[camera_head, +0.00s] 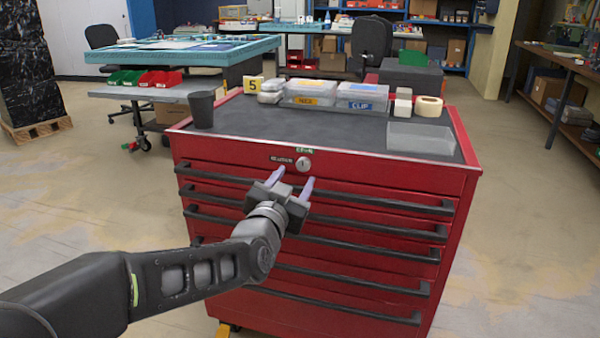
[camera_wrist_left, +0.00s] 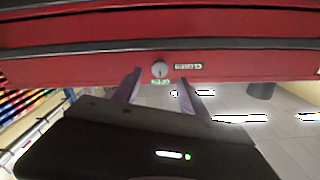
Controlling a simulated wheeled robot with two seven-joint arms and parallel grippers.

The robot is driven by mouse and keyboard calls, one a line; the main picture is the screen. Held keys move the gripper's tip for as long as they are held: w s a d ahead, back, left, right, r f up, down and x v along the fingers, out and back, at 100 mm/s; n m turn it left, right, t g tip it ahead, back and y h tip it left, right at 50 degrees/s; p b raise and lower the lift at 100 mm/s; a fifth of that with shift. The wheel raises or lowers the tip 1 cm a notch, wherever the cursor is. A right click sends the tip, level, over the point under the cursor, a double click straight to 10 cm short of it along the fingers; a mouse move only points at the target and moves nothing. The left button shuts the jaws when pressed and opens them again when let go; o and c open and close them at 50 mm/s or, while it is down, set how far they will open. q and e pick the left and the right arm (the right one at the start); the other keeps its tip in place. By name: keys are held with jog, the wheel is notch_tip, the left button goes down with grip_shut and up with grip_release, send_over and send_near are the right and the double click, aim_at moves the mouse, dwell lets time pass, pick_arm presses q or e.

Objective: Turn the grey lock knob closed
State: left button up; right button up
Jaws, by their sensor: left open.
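The grey lock knob (camera_head: 303,164) is round and sits on the top front panel of the red tool cabinet (camera_head: 240,154). A small label is above it and another is to its left. The knob also shows in the left wrist view (camera_wrist_left: 159,69), which looks upside down, between the fingers in the picture. Its exact turn angle is too small to tell. My left gripper (camera_head: 292,180) is open and empty, with its two pale fingers pointing at the panel, just below the knob in the head view. No contact with the knob shows. My right gripper is out of view.
Black drawer handles (camera_head: 318,197) run across the cabinet front below the knob. On the dark top stand a black cup (camera_head: 202,110), lidded boxes (camera_head: 310,92), a clear tray (camera_head: 421,139) and a tape roll (camera_head: 428,106). The space before the panel is otherwise clear.

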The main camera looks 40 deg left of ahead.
aim_at(303, 167)
pick_arm(q)
jog(key=shift+x, duration=2.35)
jog(key=shift+c, duration=0.2)
grip_shut()
